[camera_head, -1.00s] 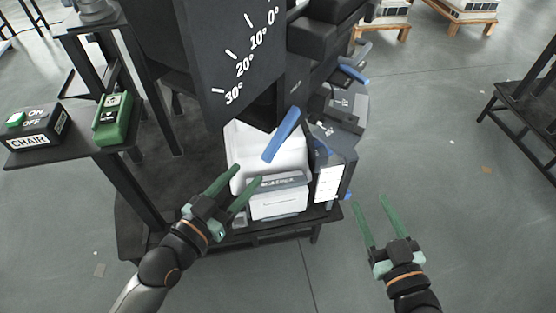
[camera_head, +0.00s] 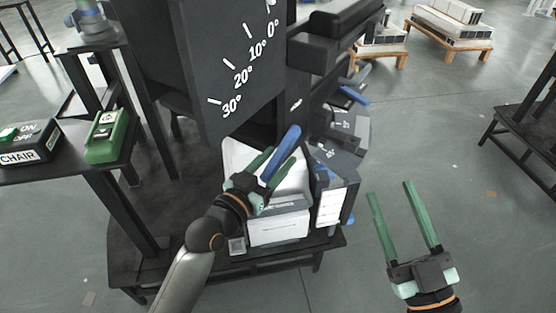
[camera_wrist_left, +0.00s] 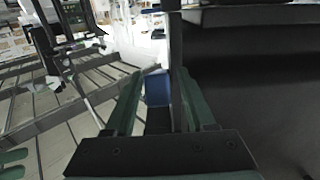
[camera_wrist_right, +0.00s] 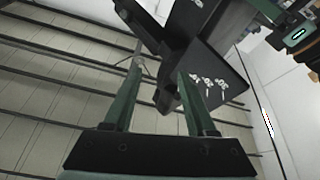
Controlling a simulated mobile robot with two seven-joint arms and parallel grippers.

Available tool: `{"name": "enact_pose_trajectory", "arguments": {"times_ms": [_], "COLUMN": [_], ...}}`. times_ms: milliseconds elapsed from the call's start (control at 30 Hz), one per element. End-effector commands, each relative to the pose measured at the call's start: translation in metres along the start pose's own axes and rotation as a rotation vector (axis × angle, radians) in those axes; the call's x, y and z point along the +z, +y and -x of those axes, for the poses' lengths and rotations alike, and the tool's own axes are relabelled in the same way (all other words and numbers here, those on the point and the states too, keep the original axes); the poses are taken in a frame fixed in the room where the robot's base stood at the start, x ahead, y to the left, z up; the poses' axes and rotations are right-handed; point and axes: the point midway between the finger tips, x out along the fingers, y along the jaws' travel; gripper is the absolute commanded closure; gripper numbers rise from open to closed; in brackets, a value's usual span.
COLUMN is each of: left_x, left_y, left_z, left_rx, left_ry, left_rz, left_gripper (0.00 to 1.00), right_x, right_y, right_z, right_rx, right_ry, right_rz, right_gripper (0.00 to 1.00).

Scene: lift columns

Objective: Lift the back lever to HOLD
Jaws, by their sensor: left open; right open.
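A lever with a blue handle (camera_head: 282,149) rises at a tilt above a white and grey box (camera_head: 279,222) on the dark stand. My left gripper (camera_head: 280,164) is open, with its green fingers at the blue handle. In the left wrist view the blue handle (camera_wrist_left: 158,88) shows between the fingers, near the tips; I cannot tell whether they touch it. My right gripper (camera_head: 390,188) is open and empty over bare floor, right of the stand. Other blue handles (camera_head: 353,95) show farther back on the stand. No HOLD label is readable.
A large black panel (camera_head: 225,60) with degree marks stands behind the lever. A chair switch box (camera_head: 28,142) and a green device (camera_head: 109,136) sit on a shelf at left. Open floor lies at right, with a dark table (camera_head: 520,110) beyond.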

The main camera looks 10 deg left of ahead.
Motion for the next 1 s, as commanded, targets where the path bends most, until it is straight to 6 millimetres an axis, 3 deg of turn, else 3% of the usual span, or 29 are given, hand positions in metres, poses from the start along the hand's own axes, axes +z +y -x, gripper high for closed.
{"name": "enact_pose_trajectory", "arguments": {"times_ms": [400,900,1000], "left_x": [-0.0003,-0.0001,-0.0001], "left_y": [0.0,-0.0001,-0.0002], "left_z": [-0.0087,-0.0083,-0.0083], "left_rx": [0.0,0.0,0.0], "left_ry": [0.0,0.0,0.0], "left_rz": [0.0,0.0,0.0], "left_gripper": [0.45,1.0,1.0], "right_x": [-0.0106,-0.0105,-0.0104], "right_y": [0.0006,0.0004,0.0004], "right_z": [-0.0007,-0.0006,-0.0006], "right_rx": [-0.002,-0.002,-0.002], "right_ry": [0.042,0.041,0.041], "right_rz": [0.013,0.011,0.011], "right_gripper": [0.43,0.43,0.43]}}
